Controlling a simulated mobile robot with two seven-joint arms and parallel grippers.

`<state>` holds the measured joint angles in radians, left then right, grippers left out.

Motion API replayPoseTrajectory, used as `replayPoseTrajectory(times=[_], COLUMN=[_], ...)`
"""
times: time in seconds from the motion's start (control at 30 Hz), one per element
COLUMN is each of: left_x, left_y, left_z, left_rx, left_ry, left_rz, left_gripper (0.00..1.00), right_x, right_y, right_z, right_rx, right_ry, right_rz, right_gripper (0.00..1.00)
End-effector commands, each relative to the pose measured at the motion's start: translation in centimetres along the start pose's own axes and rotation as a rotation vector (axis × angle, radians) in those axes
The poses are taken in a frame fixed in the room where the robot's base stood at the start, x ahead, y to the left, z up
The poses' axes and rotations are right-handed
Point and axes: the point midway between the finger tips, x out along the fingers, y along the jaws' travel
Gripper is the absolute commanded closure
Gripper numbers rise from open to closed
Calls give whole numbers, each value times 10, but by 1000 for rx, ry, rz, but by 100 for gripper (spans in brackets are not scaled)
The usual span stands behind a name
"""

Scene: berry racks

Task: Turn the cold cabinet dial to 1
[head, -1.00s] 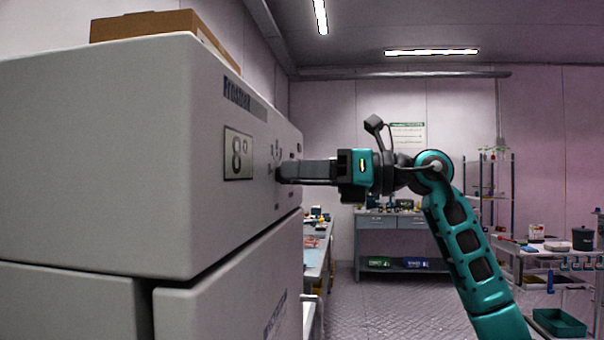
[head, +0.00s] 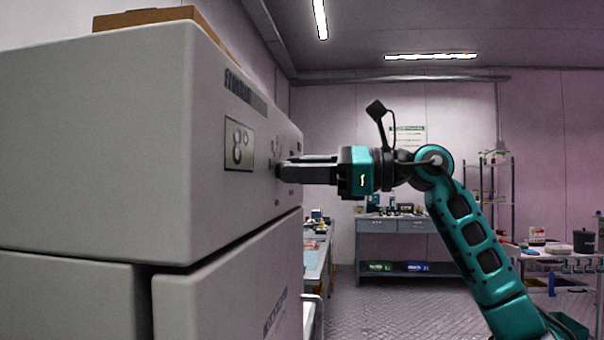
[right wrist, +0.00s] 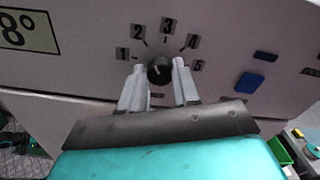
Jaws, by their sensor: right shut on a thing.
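The cold cabinet (head: 100,150) fills the left of the head view, and its display (head: 238,145) reads 8°. In the right wrist view its dial (right wrist: 159,70) is a small dark round knob, ringed by labels 1 to 5. Label 1 (right wrist: 122,54) is at the left of the arc and label 5 (right wrist: 198,67) at the right. My right gripper (head: 283,172) reaches the cabinet front, its fingers (right wrist: 158,71) on both sides of the dial, shut on it. The dial's pointer direction is too small to read surely. My left gripper is out of view.
A blue button (right wrist: 249,81) sits on the panel right of the dial. A cardboard box (head: 150,17) lies on top of the cabinet. A grey workbench (head: 385,224) stands at the back wall, and a shelf with a black pot (head: 584,240) at the right. The floor between is clear.

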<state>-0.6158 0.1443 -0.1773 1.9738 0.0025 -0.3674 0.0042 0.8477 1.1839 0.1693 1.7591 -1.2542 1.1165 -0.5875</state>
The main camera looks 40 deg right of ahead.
Motion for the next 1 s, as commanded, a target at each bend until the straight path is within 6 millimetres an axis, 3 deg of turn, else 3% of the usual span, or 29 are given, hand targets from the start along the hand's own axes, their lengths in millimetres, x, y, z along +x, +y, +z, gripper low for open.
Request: replayPoseTrajectory(times=[0.6, 1.0], left_x=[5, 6], left_y=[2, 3], left_z=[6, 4], left_rx=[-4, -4], left_ry=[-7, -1], left_rz=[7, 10], left_gripper=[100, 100], right_x=[0, 0], right_y=[2, 2], right_z=[-1, -1], right_rx=[-561, -774], right_ry=[1, 0], right_rz=[1, 1], right_gripper=[99, 99])
